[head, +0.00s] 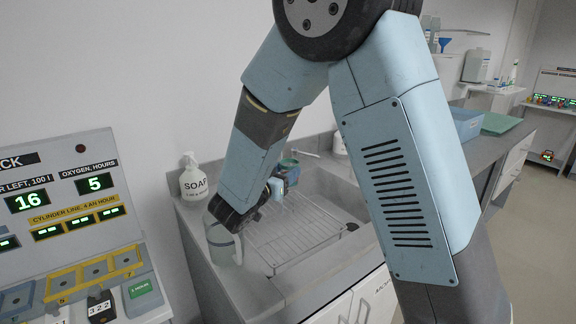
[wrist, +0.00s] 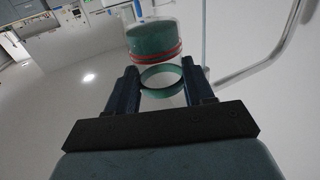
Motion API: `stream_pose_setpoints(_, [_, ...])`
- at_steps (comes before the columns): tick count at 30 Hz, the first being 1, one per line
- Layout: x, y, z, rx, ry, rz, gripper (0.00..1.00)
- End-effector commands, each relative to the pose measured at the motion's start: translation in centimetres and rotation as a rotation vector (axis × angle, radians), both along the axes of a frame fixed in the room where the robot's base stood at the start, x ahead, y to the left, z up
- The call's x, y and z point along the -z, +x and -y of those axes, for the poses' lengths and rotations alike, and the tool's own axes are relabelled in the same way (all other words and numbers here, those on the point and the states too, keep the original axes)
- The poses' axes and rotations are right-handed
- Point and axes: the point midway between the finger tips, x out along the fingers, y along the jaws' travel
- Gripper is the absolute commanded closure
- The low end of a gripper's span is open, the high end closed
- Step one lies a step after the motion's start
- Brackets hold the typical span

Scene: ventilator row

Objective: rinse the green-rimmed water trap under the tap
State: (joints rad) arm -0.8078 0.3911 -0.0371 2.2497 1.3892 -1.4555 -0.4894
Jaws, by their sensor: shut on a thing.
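The water trap (wrist: 154,40) is a clear cup with a green rim, a dark green end and red bands. In the wrist view it sits between the two fingers of my gripper (wrist: 161,80), which is shut on it near the green ring. In the head view the trap (head: 289,163) is a small green shape over the sink (head: 335,192), mostly hidden by my gripper (head: 281,180). A curved metal pipe, seemingly the tap (wrist: 272,58), is at the right of the wrist view, apart from the trap. I cannot see any water running.
A white soap bottle (head: 193,181) and a pale jug (head: 222,246) stand on the left. A display panel (head: 65,205) is at the far left. A blue tub (head: 466,124) and green tray (head: 502,123) are at the right.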

Motion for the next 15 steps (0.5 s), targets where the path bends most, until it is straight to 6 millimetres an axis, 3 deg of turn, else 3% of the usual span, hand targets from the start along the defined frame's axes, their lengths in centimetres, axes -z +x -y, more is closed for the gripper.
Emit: stream_pose_setpoints(15, [-2.5, -3.1, -0.4, -0.001, 0.001, 0.001, 0.82])
